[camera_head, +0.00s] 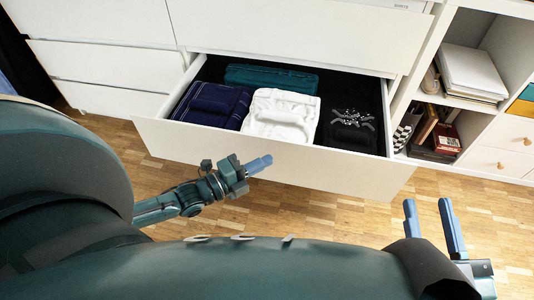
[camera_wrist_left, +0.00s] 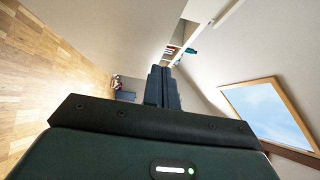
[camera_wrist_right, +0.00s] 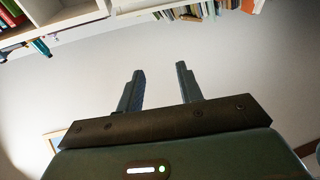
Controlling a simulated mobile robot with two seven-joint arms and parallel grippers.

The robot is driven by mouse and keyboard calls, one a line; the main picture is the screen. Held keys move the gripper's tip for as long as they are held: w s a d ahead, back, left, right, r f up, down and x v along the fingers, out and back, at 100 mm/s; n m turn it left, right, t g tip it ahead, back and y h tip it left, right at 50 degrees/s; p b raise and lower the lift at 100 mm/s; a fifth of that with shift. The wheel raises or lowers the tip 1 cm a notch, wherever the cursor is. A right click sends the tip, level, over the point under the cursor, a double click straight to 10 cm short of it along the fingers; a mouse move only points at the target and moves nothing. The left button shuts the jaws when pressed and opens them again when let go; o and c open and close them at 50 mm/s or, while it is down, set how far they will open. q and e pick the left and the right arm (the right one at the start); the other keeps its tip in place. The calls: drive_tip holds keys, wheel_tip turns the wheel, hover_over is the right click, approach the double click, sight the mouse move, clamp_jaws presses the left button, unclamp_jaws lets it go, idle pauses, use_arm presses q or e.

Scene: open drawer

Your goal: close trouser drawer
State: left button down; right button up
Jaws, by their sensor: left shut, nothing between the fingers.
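The trouser drawer (camera_head: 335,175) is a wide white drawer, pulled out of the white dresser in the head view. Folded clothes lie in it: a navy pair (camera_head: 208,104), a white pair (camera_head: 280,116), a black piece (camera_head: 351,133) and a teal piece (camera_head: 272,78). My left gripper (camera_head: 266,162) is shut and empty. Its tips overlap the drawer's front panel in the head view; I cannot tell if they touch it. Its closed fingers also show in the left wrist view (camera_wrist_left: 161,86). My right gripper (camera_head: 428,206) is open and empty, right of the drawer front; its spread fingers show in the right wrist view (camera_wrist_right: 158,82).
The closed upper drawer (camera_head: 300,32) sits above the open one. An open shelf (camera_head: 440,100) with books and boxes stands to the right. Wooden floor (camera_head: 350,222) is clear in front of the drawer.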

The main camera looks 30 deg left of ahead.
sight(280, 143)
use_arm(q)
drive_tip(key=w, duration=0.1)
drive_tip(key=w+b, duration=0.1)
drive_tip(key=w, duration=0.1)
drive_tip(key=shift+w+a+f+b, duration=0.15)
drive_tip(key=shift+w+a+b, duration=0.15)
drive_tip(key=shift+a, duration=0.05)
drive_tip(key=shift+w, duration=0.25)
drive_tip(key=shift+w+a, duration=0.1)
use_arm(e)
drive_tip(key=shift+w+a+r+t+y, duration=0.1)
drive_tip(key=shift+w+r+t+y, duration=0.15)
drive_tip(key=shift+r+y, duration=0.4)
use_arm(q)
drive_tip(key=shift+w, duration=0.1)
